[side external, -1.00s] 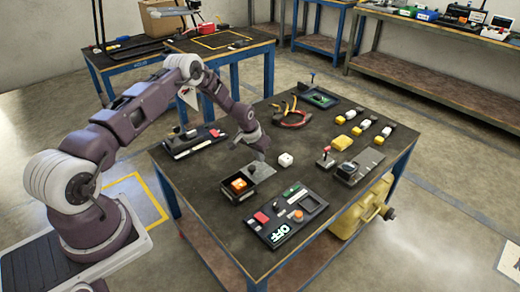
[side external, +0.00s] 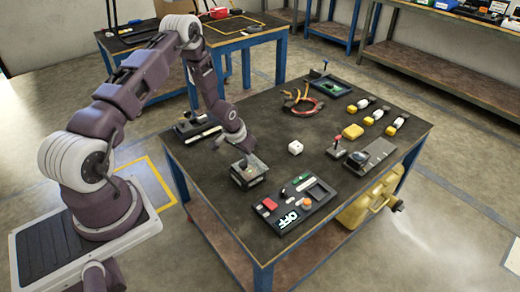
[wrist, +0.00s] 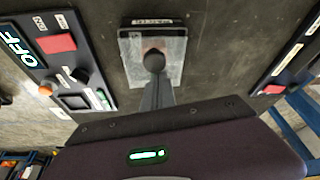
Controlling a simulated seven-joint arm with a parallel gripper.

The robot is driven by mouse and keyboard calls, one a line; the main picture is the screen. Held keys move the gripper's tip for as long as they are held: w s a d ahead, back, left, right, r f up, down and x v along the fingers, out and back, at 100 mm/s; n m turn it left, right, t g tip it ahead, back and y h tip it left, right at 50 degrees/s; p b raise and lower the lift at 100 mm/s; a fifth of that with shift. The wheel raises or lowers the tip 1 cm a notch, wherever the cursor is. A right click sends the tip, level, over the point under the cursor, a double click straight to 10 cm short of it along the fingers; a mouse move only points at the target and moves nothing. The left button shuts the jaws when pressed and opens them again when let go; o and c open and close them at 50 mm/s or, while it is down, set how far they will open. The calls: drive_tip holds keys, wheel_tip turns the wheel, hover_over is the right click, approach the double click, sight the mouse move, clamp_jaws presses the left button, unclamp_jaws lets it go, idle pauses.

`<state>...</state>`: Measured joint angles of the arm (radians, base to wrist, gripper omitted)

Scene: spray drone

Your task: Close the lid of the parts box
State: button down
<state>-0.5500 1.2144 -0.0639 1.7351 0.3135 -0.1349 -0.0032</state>
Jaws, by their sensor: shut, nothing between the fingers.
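The parts box (side external: 249,180) stands on the dark table, left of its middle. Its grey lid (wrist: 135,48) lies flat over the top and looks closed, so the box's inside is hidden. A dark round knob (wrist: 154,60) sits on the lid in the wrist view. My gripper (side external: 243,153) is shut and empty, pointing down at the lid. In the wrist view its fingers (wrist: 157,88) reach up to the knob; I cannot tell whether they touch it.
A control panel (side external: 272,217) with an OFF display lies in front of the box. A white cube (side external: 295,147) lies to its right. Another panel (side external: 193,134) is behind the box. A joystick (side external: 337,149) and a grey device (side external: 371,157) stand further right.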

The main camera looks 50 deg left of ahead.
drive_tip(key=shift+s, duration=1.05)
drive_tip(key=shift+f, duration=0.1)
drive_tip(key=w, duration=0.3)
drive_tip(key=w+a, duration=0.1)
drive_tip(key=shift+w+r, duration=0.15)
drive_tip(key=shift+r, duration=0.2)
drive_tip(key=s+d+r, duration=0.2)
drive_tip(key=d+r, duration=0.1)
drive_tip(key=r, duration=0.6)
drive_tip(key=s+d+r+m+y, duration=0.1)
drive_tip(key=s+d+r, duration=0.2)
drive_tip(key=r, duration=0.7)
drive_tip(key=s+d+r, duration=0.2)
drive_tip(key=d+r, duration=0.1)
drive_tip(key=r, duration=0.6)
drive_tip(key=s+d+r+t, duration=0.1)
drive_tip(key=s+d+r, duration=0.6)
drive_tip(key=s+r, duration=0.2)
drive_tip(key=s+d+r+h, duration=0.1)
drive_tip(key=s+d, duration=0.2)
drive_tip(key=s, duration=0.4)
drive_tip(key=s+d+r+m, duration=0.1)
drive_tip(key=s+d, duration=0.2)
drive_tip(key=s, duration=0.5)
drive_tip(key=shift+r+m+t+h, duration=0.3)
drive_tip(key=shift+r+t+h, duration=0.1)
